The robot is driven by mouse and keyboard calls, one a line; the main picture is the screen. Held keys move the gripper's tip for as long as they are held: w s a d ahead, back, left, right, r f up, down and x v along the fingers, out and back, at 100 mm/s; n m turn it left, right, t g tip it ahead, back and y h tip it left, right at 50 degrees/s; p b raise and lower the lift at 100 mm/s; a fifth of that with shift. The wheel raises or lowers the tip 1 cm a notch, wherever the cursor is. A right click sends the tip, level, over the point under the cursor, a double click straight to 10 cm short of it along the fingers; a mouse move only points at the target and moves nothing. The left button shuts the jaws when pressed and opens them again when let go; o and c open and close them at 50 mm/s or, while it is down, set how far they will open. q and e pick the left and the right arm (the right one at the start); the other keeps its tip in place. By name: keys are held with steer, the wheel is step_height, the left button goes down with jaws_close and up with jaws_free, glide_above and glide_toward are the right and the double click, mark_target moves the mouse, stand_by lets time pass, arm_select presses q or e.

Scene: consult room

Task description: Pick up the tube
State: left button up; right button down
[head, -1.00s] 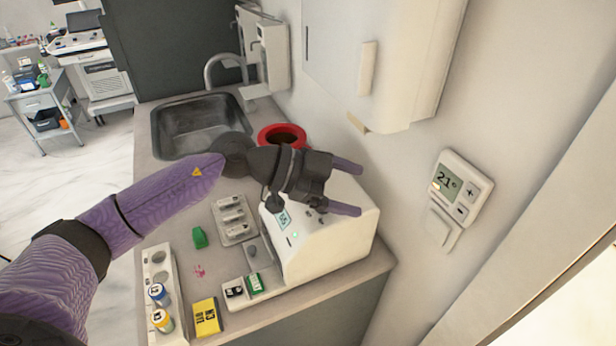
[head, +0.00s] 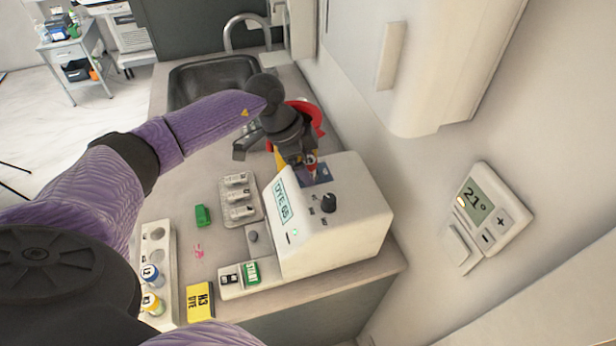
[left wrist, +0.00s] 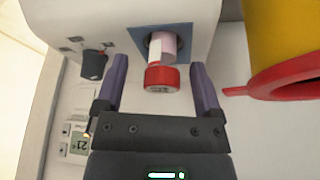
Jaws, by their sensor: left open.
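A tube with a red cap (left wrist: 161,66) and a pale body stands in a round socket with a blue square surround on the white machine (head: 345,205). The machine's screen reads "DYE 65". My left gripper (left wrist: 158,85) is open, with its purple fingers on either side of the red cap in the left wrist view. A gap shows between the cap and each finger. In the head view the left gripper (head: 300,163) is above the machine's far end and mostly hides the tube. My right gripper is not in view.
A red-rimmed yellow bin (left wrist: 290,85) stands close beside the gripper. A white rack (head: 157,245) holds blue- and yellow-capped tubes. A grey tray (head: 240,217), a green block (head: 203,215) and a yellow "N3 DYE" box (head: 200,300) lie left of the machine. The wall is at right.

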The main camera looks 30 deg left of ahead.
arm_select(q)
steer(key=shift+w, duration=0.25)
steer(key=c, duration=0.5)
jaws_close()
steer(key=shift+r, duration=0.15)
